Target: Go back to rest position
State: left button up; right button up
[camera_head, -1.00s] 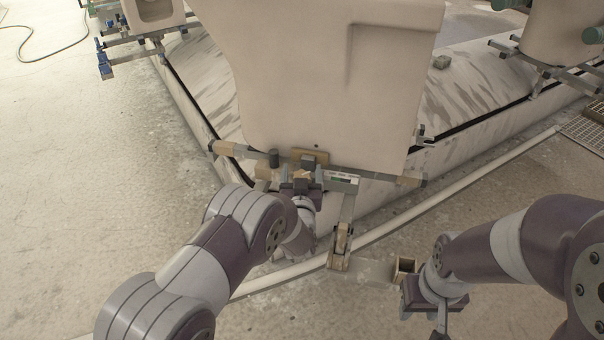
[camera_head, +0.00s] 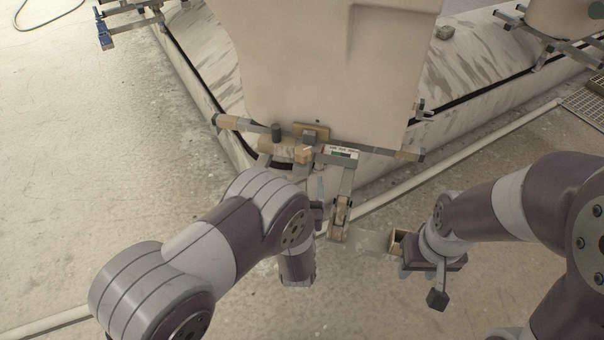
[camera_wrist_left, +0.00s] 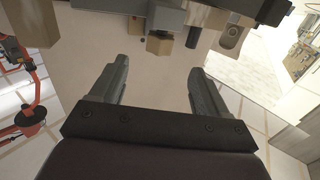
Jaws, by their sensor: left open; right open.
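My left gripper (camera_wrist_left: 158,85) is open and empty in the left wrist view, with its two grey fingers apart in front of a pale beige surface. In the head view its arm comes in from the left, and the gripper is mostly hidden behind the arm, just below the metal bracket (camera_head: 340,153). It is apart from the small blocks on the bracket. My right gripper (camera_head: 432,283) is at the lower right of the head view, pointing down and open. Nothing shows between its fingers.
A large beige ceramic piece (camera_head: 320,70) stands on the bracket ahead. A pale pipe (camera_head: 440,175) runs along the floor. The floor at left (camera_head: 80,150) is clear.

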pick_arm(q)
jog(key=shift+w, duration=0.15)
jog(key=s+a+r+g+h, duration=0.1)
jog(key=s+a+r+g, duration=0.1)
jog(key=s+a+g, duration=0.75)
jog(key=s+a+r+g, duration=0.3)
jog(key=s+a+g, duration=0.3)
jog(key=s, duration=0.6)
notch_tip(320, 180, up, 36)
jog(key=d+g+p, duration=0.1)
jog(key=d+p, duration=0.1)
jog(key=p, duration=3.4)
jog(key=shift+m, duration=0.4)
